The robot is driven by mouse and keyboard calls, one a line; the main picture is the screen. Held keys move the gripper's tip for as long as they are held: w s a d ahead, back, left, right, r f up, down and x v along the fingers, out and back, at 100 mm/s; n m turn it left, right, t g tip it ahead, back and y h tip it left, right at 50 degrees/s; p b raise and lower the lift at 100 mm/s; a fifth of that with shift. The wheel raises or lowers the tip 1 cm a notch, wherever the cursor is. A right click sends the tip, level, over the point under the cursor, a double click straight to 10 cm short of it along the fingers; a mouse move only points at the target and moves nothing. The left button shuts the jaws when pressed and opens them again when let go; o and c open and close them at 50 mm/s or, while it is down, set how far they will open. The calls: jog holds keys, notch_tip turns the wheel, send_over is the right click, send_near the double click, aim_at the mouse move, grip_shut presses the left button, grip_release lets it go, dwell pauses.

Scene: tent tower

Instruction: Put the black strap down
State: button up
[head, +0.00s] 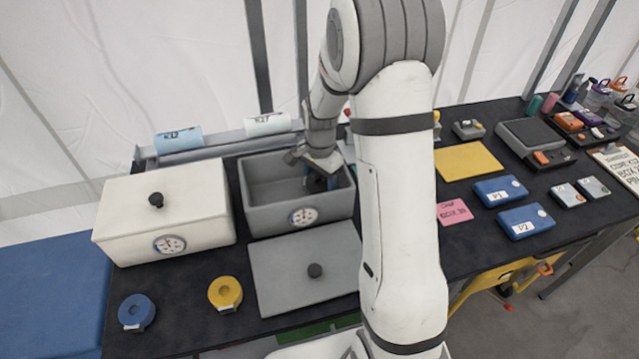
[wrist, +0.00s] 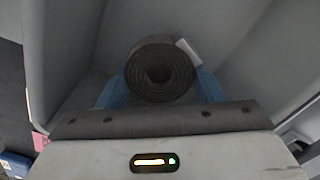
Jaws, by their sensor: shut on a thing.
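A rolled black strap (wrist: 161,72) shows in the wrist view, seen end on as a spiral with a pale tag at its upper right. My gripper (wrist: 162,88) is shut on it, with a blue finger on each side of the roll. The grey walls of the open grey box (wrist: 60,70) surround the strap in this view. In the head view my gripper (head: 318,180) reaches down into the right part of the open grey box (head: 268,217). The strap cannot be made out there. I cannot tell whether the strap touches the box floor.
The grey lid (head: 290,262) lies in front of the box. A closed white box (head: 165,208) stands to its left. A blue roll (head: 136,312) and a yellow roll (head: 225,293) lie in front on the black table. Blue cases (head: 500,190) and a yellow mat (head: 468,161) lie to the right.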

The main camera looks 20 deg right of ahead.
aim_at(320, 181)
jog(key=shift+f, duration=1.1)
jog(key=shift+f, duration=0.15)
jog(key=o, duration=1)
notch_tip(320, 181, up, 12)
jog(key=shift+r+b, duration=0.1)
jog(key=shift+b, duration=0.45)
jog(key=s+r+n+t, duration=0.1)
jog(key=s+r+n, duration=0.1)
jog(key=s+n, duration=0.2)
jog(key=s+a+r+n+t, duration=0.1)
jog(key=s+r+n, duration=0.2)
jog(key=s, duration=0.8)
jog(key=s+a+r+n+t, duration=0.1)
jog(key=s+r+n, duration=0.2)
jog(key=s, duration=0.5)
jog(key=shift+n, duration=0.9)
